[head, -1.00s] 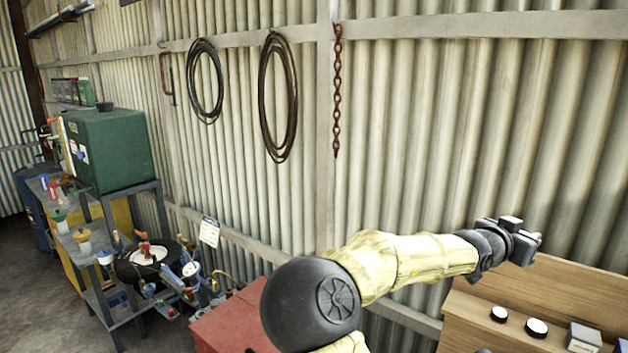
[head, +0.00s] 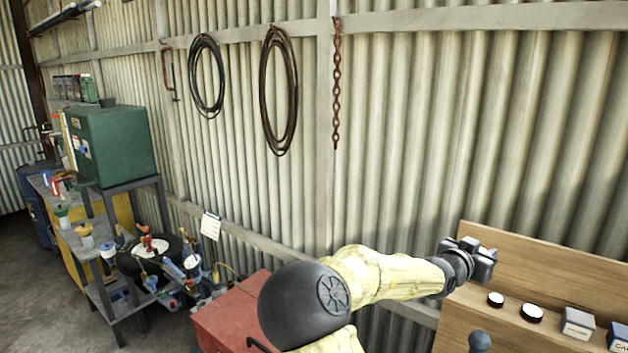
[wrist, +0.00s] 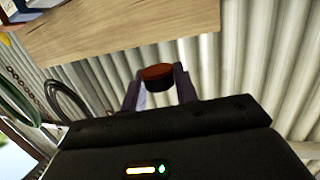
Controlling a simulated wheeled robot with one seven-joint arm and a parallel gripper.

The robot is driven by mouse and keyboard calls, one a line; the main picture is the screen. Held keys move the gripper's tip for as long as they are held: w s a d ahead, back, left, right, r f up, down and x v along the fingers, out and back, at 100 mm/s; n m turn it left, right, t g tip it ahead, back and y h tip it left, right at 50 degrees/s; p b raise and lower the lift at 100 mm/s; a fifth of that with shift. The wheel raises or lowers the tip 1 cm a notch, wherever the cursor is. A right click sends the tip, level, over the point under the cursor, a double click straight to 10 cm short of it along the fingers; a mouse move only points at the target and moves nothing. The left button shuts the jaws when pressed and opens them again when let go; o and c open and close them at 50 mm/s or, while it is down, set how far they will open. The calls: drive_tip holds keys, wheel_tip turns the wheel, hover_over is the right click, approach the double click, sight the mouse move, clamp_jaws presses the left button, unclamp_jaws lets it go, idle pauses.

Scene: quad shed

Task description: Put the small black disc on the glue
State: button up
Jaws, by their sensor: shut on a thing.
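My gripper (head: 484,256) is at the right in the head view, in front of the wooden board's upper left part. In the wrist view my gripper (wrist: 158,84) is shut on a small round black disc (wrist: 158,83), whose upper face looks reddish brown. The disc sits between the two fingertips, clear of any surface. I cannot pick out the glue for certain in either view. Two small round dark-sided pieces with white tops, one left (head: 495,299) and one right (head: 531,313), lie on the wooden surface below my gripper.
Small boxes (head: 578,323) stand right of the round pieces. A wooden backboard (head: 560,266) rises behind them. A red cabinet (head: 228,318) is left of my arm.

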drive_tip(key=a+f+n+t+y+b, duration=0.25)
drive_tip(key=a+f, duration=0.25)
drive_tip(key=f, duration=0.7)
drive_tip(key=a+f+n+t+y+b, duration=0.15)
drive_tip(key=a+f+n+y, duration=0.35)
drive_tip(key=f, duration=0.7)
drive_tip(key=a+f+n+t+y+b, duration=0.15)
drive_tip(key=a+f, duration=0.45)
drive_tip(key=f, duration=0.6)
drive_tip(key=s+a+f+y+b, duration=0.1)
drive_tip(key=s+a+f+y, duration=0.1)
drive_tip(key=f, duration=0.3)
drive_tip(key=s+a+f+n+y+b, duration=0.1)
drive_tip(key=s+a+f, duration=0.3)
drive_tip(key=f, duration=0.1)
drive_tip(key=shift+s+f+t+y, duration=0.2)
drive_tip(key=shift+s+t+y, duration=0.15)
drive_tip(key=shift+t+y, duration=0.1)
